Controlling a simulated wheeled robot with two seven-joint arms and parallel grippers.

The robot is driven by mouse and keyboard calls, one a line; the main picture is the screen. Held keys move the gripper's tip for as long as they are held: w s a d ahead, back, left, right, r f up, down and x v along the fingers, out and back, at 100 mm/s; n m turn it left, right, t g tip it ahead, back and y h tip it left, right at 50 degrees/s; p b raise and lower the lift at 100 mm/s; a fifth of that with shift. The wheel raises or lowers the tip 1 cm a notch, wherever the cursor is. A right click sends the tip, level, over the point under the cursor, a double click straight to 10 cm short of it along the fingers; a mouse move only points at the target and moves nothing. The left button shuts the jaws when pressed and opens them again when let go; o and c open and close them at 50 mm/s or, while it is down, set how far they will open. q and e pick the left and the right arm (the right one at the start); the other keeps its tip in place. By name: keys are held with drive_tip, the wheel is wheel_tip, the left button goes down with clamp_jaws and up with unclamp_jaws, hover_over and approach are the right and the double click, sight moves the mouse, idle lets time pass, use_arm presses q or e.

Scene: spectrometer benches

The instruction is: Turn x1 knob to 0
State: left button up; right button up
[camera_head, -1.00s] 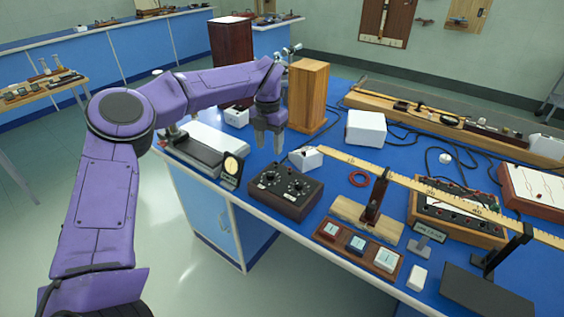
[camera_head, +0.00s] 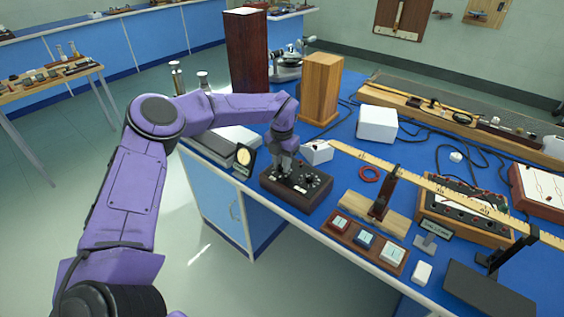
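The dark box with knobs (camera_head: 296,195) stands near the front edge of the blue bench. Its top carries dark knobs with pale markings, too small to read, so I cannot tell which is x1 or where it points. My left gripper (camera_head: 285,168) points down over the left and back part of the box top, with its fingertips at or just above a knob. The gripper covers that part of the top. I cannot tell whether the fingers touch or close on the knob. My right gripper is not in view.
A white block (camera_head: 317,153) stands just behind the box, near the end of a long wooden ruler (camera_head: 405,177). A round dial on a stand (camera_head: 245,156) is close on the left. A wooden block (camera_head: 320,90) stands behind.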

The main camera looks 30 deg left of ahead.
use_arm(q)
clamp_jaws()
drive_tip(key=n+b, duration=0.4)
drive_tip(key=shift+f, duration=0.25)
drive_tip(key=n+b, duration=0.5)
drive_tip(key=n, duration=0.1)
drive_tip(key=n+b, duration=1.4)
drive_tip(key=n, duration=0.1)
drive_tip(key=shift+r, duration=0.15)
drive_tip(key=shift+r+n+b, duration=0.1)
drive_tip(key=shift+n+b, duration=0.7)
